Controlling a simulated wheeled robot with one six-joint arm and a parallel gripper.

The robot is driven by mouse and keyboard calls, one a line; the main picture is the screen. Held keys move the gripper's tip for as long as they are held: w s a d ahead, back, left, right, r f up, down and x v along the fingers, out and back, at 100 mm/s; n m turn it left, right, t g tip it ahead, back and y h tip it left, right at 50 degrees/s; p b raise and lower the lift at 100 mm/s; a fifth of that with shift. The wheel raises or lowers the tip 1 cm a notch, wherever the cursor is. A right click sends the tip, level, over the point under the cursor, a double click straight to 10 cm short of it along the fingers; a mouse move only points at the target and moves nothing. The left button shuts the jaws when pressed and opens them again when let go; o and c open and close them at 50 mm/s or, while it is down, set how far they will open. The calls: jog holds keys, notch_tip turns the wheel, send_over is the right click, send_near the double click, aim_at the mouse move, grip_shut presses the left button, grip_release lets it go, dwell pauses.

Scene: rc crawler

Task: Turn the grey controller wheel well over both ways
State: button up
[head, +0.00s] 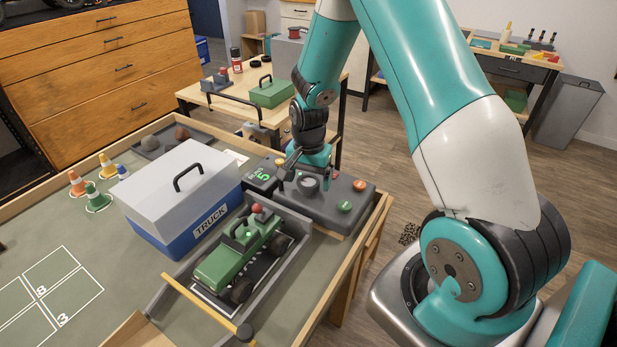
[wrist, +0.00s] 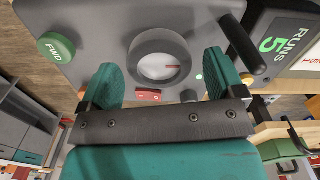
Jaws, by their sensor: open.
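The grey controller wheel (wrist: 141,48) is a thick ring around a pale centre on the grey controller box (wrist: 105,22). In the head view the wheel (head: 308,184) sits on top of the box (head: 325,207), just below my gripper (head: 312,166). In the wrist view my gripper (wrist: 160,66) is open, with one teal finger on each side of the wheel's near part. Nothing is clasped, and I cannot tell whether a finger touches the rim. A small red mark shows at the wheel's centre.
A green FWD button (wrist: 55,46), a black lever (wrist: 244,42) and a RUNS 5 display (wrist: 290,42) flank the wheel. In the head view a green truck (head: 238,256) stands in a grey channel beside the box. A blue and white TRUCK case (head: 185,190) stands left.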

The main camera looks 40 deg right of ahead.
jog(key=c, duration=0.9)
jog(key=shift+n, duration=0.3)
jog(key=n, duration=0.3)
jog(key=shift+p, duration=0.3)
jog(key=shift+w+a+n, duration=0.1)
jog(key=shift+n, duration=1.9)
